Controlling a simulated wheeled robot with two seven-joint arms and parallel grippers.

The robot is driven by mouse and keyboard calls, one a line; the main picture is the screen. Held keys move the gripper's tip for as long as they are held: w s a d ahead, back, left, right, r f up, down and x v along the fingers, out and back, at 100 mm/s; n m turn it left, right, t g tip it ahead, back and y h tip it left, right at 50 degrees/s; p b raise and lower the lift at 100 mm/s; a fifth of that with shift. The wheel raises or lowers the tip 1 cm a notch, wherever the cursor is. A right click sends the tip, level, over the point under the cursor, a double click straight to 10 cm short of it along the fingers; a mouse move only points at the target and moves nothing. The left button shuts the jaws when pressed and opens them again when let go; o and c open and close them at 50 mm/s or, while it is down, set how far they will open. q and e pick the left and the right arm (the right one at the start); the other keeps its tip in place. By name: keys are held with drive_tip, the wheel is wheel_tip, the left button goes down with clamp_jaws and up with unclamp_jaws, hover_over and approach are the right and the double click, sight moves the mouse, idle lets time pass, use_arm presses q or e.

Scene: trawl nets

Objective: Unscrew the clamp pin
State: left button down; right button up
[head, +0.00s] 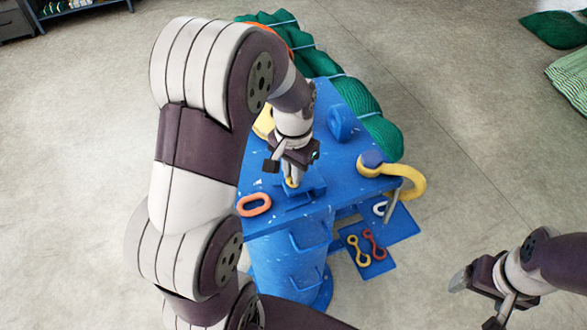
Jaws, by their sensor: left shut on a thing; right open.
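A blue clamp (299,194) sits on the blue work stand (330,160). My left gripper (292,179) points down over the clamp and is shut on a small yellow piece at its top, which looks like the clamp pin (292,183). The fingers hide most of the pin, so I cannot tell how deep it sits. My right gripper (474,301) is open and empty over the floor at the lower right, apart from the stand.
An orange oval link (254,205), a blue ring (340,122) and a large yellow hook (408,174) are on the stand. A lower blue shelf (402,228) carries small yellow and red links. Rolled green net (360,97) lies behind. Floor at right is clear.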

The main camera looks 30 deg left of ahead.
use_arm(q)
drive_tip(key=c, duration=1.2)
unclamp_jaws()
drive_tip(key=shift+s+f, duration=0.1)
drive_tip(key=shift+f, duration=0.05)
drive_tip(key=shift+r, duration=0.4)
drive_tip(key=r+b, duration=0.2)
drive_tip(key=r, duration=0.1)
drive_tip(key=shift+w+r, duration=0.2)
drive_tip(key=shift+r, duration=0.05)
wheel_tip(320, 180, up, 9)
drive_tip(key=p, duration=0.6)
drive_tip(key=shift+s+f+p, duration=0.1)
drive_tip(key=shift+f+p, duration=0.1)
drive_tip(key=shift+p, duration=0.2)
drive_tip(key=shift+f, duration=0.1)
